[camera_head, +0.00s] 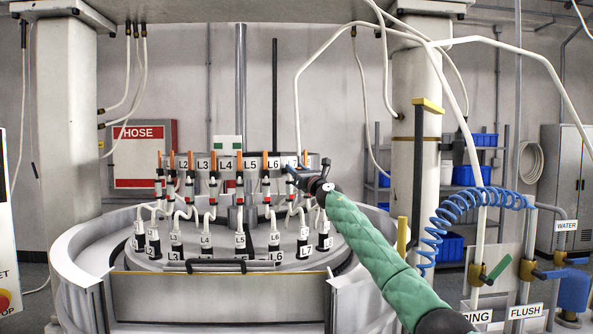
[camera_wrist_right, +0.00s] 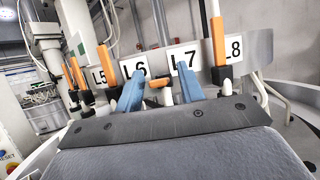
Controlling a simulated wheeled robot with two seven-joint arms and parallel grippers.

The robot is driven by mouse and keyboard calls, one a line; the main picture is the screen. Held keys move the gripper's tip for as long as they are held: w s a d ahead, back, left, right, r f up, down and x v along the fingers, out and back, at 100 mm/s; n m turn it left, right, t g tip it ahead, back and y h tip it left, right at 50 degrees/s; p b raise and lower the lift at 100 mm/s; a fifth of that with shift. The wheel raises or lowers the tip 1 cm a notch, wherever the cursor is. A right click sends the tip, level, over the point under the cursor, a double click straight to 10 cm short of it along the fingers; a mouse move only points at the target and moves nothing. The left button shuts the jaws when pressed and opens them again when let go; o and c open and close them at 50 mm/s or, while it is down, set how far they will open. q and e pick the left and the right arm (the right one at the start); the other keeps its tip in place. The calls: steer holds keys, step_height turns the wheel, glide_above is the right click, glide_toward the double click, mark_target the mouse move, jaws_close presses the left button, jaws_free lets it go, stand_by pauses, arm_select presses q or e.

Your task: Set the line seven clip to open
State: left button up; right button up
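The L7 label (camera_wrist_right: 185,60) shows in the right wrist view, on a row of white plates. A short orange clip part (camera_wrist_right: 158,84) sits in front of it, between my right gripper's blue fingers (camera_wrist_right: 159,88). It looks lower and more sideways than the tall upright orange levers beside it. The fingers are apart, with visible gaps on both sides of the clip. In the head view my right gripper (camera_head: 300,175) is at the right end of the clip row, hiding most of the L7 clip. My left gripper is not in view.
The L6 lever (camera_wrist_right: 107,66) and L8 lever (camera_wrist_right: 217,42) stand upright close on either side of my fingers. White hoses run from the clips to black fittings on the round table (camera_head: 205,262). A blue coiled hose (camera_head: 440,225) and valves stand at the right.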

steer(key=shift+w, duration=0.15)
jaws_close()
steer(key=shift+d+r, duration=0.1)
steer(key=shift+r, duration=0.05)
